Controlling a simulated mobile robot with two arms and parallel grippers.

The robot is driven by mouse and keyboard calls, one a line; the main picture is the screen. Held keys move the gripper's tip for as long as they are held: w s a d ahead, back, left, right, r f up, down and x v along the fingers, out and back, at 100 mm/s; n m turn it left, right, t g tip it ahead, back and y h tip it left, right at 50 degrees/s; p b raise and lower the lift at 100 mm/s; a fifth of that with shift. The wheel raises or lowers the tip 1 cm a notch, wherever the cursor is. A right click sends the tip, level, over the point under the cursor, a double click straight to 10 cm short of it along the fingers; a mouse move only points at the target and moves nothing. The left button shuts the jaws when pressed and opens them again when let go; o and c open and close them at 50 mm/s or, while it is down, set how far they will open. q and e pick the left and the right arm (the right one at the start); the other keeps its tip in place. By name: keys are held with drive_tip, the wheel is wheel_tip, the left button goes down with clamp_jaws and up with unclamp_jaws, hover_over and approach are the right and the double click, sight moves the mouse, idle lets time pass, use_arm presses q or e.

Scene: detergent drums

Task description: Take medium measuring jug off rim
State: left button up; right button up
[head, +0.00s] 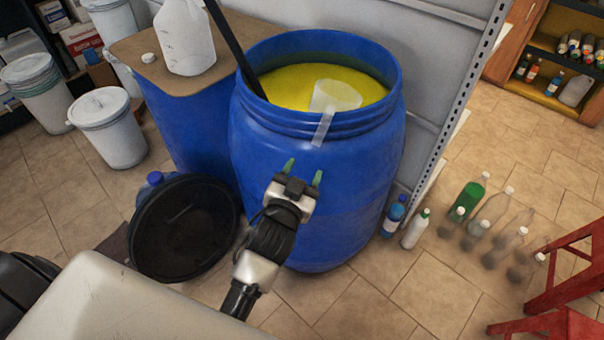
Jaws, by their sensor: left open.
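The medium measuring jug (336,96) is a translucent plastic jug at the near right rim of an open blue drum (318,200). Its body is inside the drum, over or in the yellow liquid (290,88), and its handle (323,128) hangs outside over the rim. I cannot tell whether the jug touches the liquid. My left gripper (303,172) is open and empty, with green-tipped fingers pointing up. It is in front of the drum, below the jug's handle and apart from it. My right gripper is not in view.
A dark paddle or pole (232,45) leans in the drum. A black lid (185,228) leans at the drum's left. A second blue drum (190,125) bears a board with a white jug (185,38). Bottles (474,195) and a red stool (565,280) stand right.

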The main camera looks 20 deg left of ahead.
sight(320, 136)
use_arm(q)
drive_tip(key=w, duration=1)
drive_tip(key=shift+w+a+r+p, duration=0.1)
drive_tip(key=shift+w+a+p, duration=0.05)
drive_tip(key=shift+w+p, duration=0.2)
clamp_jaws()
